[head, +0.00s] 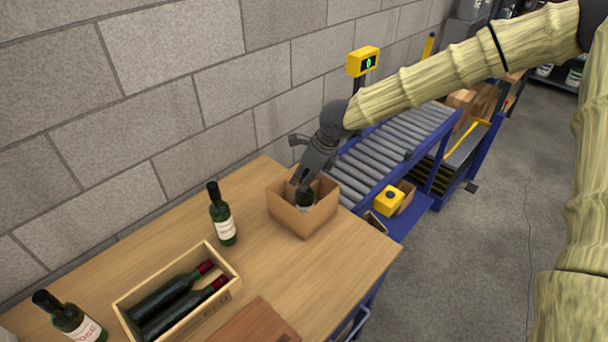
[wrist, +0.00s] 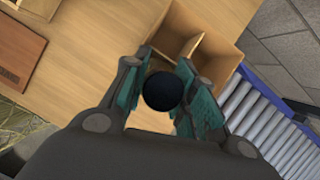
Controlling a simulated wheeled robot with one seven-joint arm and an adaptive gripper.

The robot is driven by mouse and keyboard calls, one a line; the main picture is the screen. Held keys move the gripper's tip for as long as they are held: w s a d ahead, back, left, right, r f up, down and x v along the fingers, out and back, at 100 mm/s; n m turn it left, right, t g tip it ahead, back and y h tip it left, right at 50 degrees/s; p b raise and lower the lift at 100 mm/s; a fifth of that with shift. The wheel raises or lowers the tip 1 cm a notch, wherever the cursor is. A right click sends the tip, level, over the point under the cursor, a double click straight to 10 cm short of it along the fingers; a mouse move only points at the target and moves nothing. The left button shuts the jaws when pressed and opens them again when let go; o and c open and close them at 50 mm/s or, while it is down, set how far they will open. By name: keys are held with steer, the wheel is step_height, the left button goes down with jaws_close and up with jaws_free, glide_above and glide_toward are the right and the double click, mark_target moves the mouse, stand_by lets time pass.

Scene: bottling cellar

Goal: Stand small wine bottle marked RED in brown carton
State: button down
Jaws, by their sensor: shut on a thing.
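My gripper (head: 304,186) is shut on a dark bottle (head: 305,199) at the brown carton (head: 302,222) on the wooden table. In the head view the bottle's lower part is hidden behind the carton's front wall. I cannot tell whether it touches the carton's bottom. In the wrist view the bottle's round black top (wrist: 163,91) sits between the two teal-padded fingers (wrist: 165,98). The carton (wrist: 222,60) with its dividers opens beyond them. No marking on the held bottle can be read.
A green bottle (head: 222,217) stands left of the carton. Another (head: 72,319), labelled ROSE, stands at the lower left. A wooden crate (head: 215,302) holds two lying bottles. A brown board (head: 254,324) lies at the front. A roller conveyor (head: 395,150) adjoins the table's right side; a wall runs behind.

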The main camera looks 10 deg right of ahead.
stand_by(0.3)
jaws_free()
stand_by(0.5)
steer(key=shift+r, duration=0.15)
stand_by(0.5)
steer(key=shift+r+p, duration=4.35)
steer(key=shift+p, duration=0.6)
